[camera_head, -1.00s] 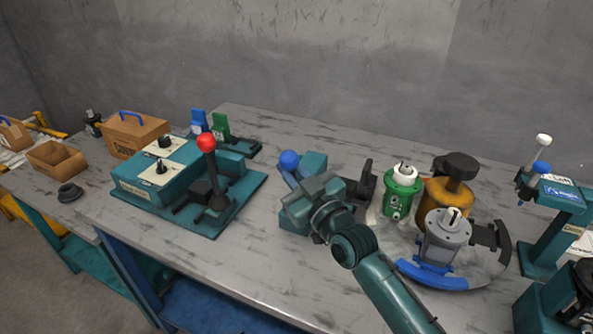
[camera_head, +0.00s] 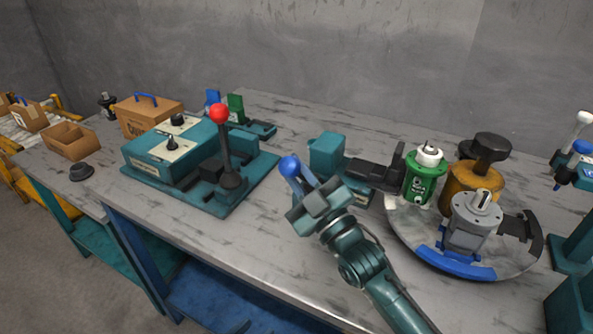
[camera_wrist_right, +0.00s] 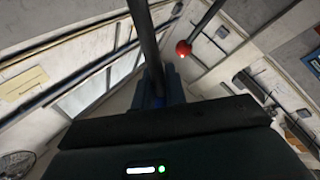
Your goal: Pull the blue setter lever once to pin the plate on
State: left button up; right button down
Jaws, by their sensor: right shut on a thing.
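The blue setter lever (camera_head: 289,167) has a round blue knob and tilts toward the table's front edge, in front of the teal setter block (camera_head: 326,153). My right gripper (camera_head: 309,196) is shut on the lever just below its knob. In the right wrist view a bit of blue (camera_wrist_right: 159,101) shows between the dark fingers. The setter's dark arm (camera_head: 373,172) reaches right to a green motor body (camera_head: 424,180) with a white top. I cannot tell how the plate sits. My left gripper is not in view.
A red-knobbed lever (camera_head: 219,114) stands on a teal control station at left. A round turntable (camera_head: 410,232) at right carries the green body, a grey motor (camera_head: 470,225) and an orange part (camera_head: 474,178). Bare table lies left of my gripper.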

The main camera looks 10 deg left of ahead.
jog(key=shift+f, duration=0.2)
jog(key=c, duration=1.5)
grip_release()
jog(key=shift+r, duration=0.1)
jog(key=s+d, duration=0.4)
jog(key=s+d+f, duration=0.1)
jog(key=s+d, duration=0.2)
jog(key=d, duration=0.1)
jog(key=s+d+f, duration=0.1)
jog(key=s+d, duration=0.3)
jog(key=shift+s, duration=0.35)
